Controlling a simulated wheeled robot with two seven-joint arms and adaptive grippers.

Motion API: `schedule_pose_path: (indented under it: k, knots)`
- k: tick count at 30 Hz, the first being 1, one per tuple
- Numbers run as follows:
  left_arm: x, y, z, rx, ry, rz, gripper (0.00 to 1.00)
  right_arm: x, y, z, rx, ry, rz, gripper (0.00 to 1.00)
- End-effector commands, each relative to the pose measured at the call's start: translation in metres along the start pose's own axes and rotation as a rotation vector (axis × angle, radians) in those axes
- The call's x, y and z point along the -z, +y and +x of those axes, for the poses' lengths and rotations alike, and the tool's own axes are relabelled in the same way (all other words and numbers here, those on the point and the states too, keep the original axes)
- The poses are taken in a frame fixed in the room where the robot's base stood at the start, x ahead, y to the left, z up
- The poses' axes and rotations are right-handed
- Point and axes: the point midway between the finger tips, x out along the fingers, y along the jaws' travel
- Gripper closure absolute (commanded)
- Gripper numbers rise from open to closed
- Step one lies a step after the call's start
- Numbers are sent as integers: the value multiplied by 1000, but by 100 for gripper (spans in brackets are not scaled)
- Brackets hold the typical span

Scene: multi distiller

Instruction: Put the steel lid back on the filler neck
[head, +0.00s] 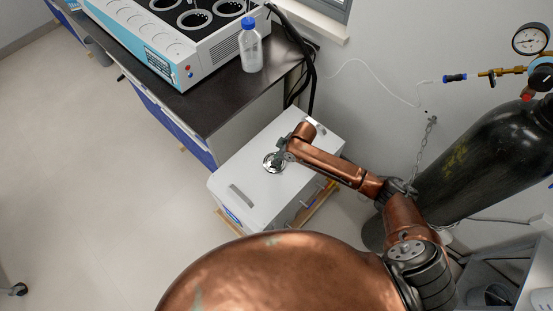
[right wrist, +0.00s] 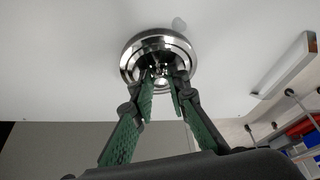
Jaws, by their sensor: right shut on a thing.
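The white box (head: 262,178) stands low on the floor beside the bench. A round shiny steel piece (head: 272,163) shows at its top, and I take it to be the steel lid at the filler neck. In the right wrist view the steel lid (right wrist: 158,50) is a bright ring with a dark middle. My right gripper (head: 284,157) reaches it from the right; its green-padded fingertips (right wrist: 162,78) are shut on the lid's middle part. The neck is hidden, and I cannot tell whether the lid touches it. My left gripper is not in view.
A dark bench (head: 210,98) with a white instrument (head: 180,40) and a blue-capped bottle (head: 251,50) stands behind the box. A black gas cylinder (head: 470,150) leans in at the right. Bare floor (head: 80,160) lies to the left.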

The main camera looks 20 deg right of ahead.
Motion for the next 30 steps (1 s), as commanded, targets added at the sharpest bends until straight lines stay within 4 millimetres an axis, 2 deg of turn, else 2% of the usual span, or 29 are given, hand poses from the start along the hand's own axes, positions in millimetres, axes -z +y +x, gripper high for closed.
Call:
schedule_pose_path:
  k: [30]
  knots:
    - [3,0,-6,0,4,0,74,0,0,1,0,0,0,100]
